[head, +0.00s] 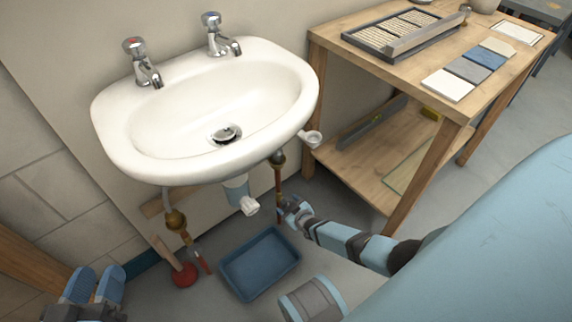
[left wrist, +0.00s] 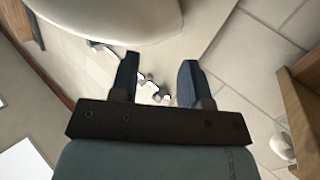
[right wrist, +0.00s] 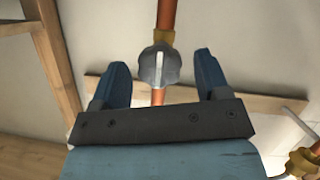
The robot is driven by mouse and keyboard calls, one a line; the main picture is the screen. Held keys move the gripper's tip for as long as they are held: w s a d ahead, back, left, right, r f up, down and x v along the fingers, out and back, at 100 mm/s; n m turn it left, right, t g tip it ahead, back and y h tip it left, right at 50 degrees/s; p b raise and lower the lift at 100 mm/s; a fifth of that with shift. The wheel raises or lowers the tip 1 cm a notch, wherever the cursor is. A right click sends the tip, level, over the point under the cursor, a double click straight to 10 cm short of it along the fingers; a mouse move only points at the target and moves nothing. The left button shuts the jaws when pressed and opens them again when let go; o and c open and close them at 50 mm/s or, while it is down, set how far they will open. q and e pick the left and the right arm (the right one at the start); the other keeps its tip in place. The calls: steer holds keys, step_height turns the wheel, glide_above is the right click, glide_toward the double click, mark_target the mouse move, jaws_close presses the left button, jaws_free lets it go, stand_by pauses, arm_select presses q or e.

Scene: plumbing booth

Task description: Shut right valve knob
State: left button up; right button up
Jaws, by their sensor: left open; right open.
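The right valve knob (right wrist: 159,66) is a grey lobed knob with a pale upright bar, set on a vertical copper pipe (right wrist: 166,20) in the right wrist view. My right gripper (right wrist: 161,68) is open, its two blue fingers to either side of the knob in that view; I see no contact.
The white sink (head: 210,158) hangs above. A blue tray (head: 258,268) and a plunger with a red cup (head: 185,276) are on the floor. A second valve pipe with a brass fitting (head: 176,220) is at the left. A wooden workbench (head: 385,62) stands at the right.

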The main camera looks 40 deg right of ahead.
steer(key=shift+b+x, duration=0.3)
steer(key=shift+x, duration=0.55)
steer(key=shift+w, duration=0.15)
arm_select(q)
steer(key=shift+w+a+r+m+t, duration=0.2)
steer(key=shift+w+m+t, duration=0.1)
steer(key=shift+w+m, duration=0.1)
arm_select(e)
steer(key=c, duration=0.9)
